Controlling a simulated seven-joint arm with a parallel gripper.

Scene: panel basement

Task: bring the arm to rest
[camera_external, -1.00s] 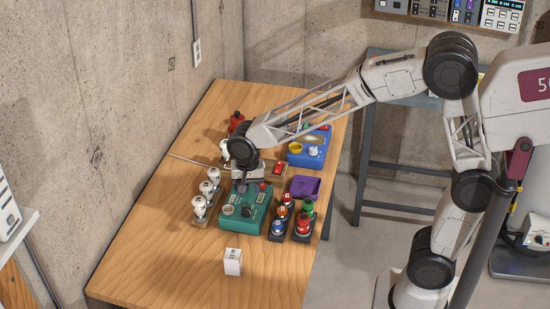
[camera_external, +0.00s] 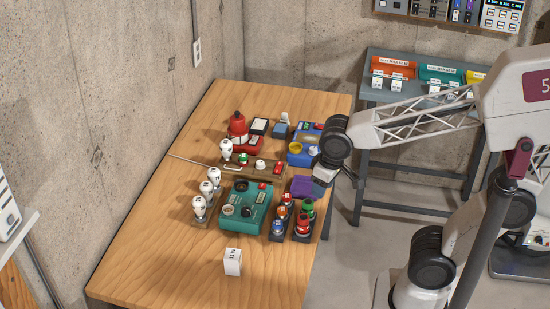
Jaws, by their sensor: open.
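My gripper (camera_external: 322,182) is at the right edge of the wooden table, beside the purple tray (camera_external: 301,185). It is small and partly hidden behind my wrist; it is open and I see nothing held in it. The teal panel box (camera_external: 247,204) stands in the middle of the table, clear of the arm.
Several white bulbs (camera_external: 199,206) stand left of the teal box. Red, blue and green items (camera_external: 303,226) stand to its right. A blue box (camera_external: 299,158), a red device (camera_external: 238,132) and a white block (camera_external: 232,262) are also on the wooden table (camera_external: 160,255). A grey table (camera_external: 375,55) stands behind.

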